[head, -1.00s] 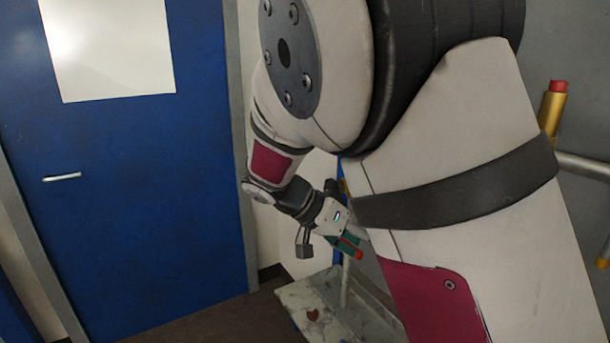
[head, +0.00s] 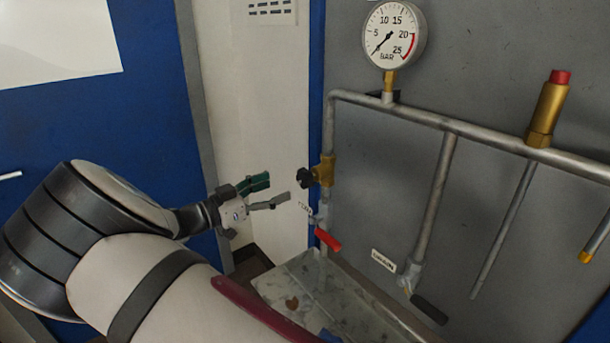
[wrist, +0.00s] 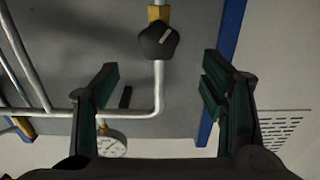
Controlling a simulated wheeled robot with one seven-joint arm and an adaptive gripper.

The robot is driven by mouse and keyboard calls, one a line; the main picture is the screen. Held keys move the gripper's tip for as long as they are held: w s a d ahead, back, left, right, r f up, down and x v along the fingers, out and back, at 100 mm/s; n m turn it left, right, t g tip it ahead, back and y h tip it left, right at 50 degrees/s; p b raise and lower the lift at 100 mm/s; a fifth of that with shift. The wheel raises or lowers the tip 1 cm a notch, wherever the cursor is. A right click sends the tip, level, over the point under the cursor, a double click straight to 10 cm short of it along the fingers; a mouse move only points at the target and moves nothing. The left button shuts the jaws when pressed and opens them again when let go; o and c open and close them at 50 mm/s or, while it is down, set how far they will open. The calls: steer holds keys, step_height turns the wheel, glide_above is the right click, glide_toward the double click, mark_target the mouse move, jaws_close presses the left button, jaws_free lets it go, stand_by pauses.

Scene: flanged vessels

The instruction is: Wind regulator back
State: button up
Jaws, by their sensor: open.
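The regulator is a brass body (head: 326,170) on the vertical pipe, with a black lobed knob (head: 305,178) facing left. In the wrist view the black knob (wrist: 159,42) shows a light mark on its face, with brass (wrist: 158,14) behind it. My gripper (head: 279,190) is open and empty, just left of the knob and apart from it. In the wrist view my gripper's (wrist: 160,85) green-padded fingers stand wide apart, with the knob between and beyond their tips. The pressure gauge (head: 394,35) has its needle at the low end of its scale.
A red-handled valve (head: 327,238) sits below the regulator, and a black-handled valve (head: 428,308) lower right. A brass fitting with a red cap (head: 548,110) stands on the horizontal pipe (head: 480,140). A marbled slab (head: 275,283) lies below. A blue door (head: 100,130) is left.

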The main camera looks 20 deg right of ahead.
mark_target(301, 178)
steer(key=p+x, duration=0.1)
steer(key=x, duration=0.9)
steer(key=shift+d, duration=0.15)
steer(key=c, duration=1.1)
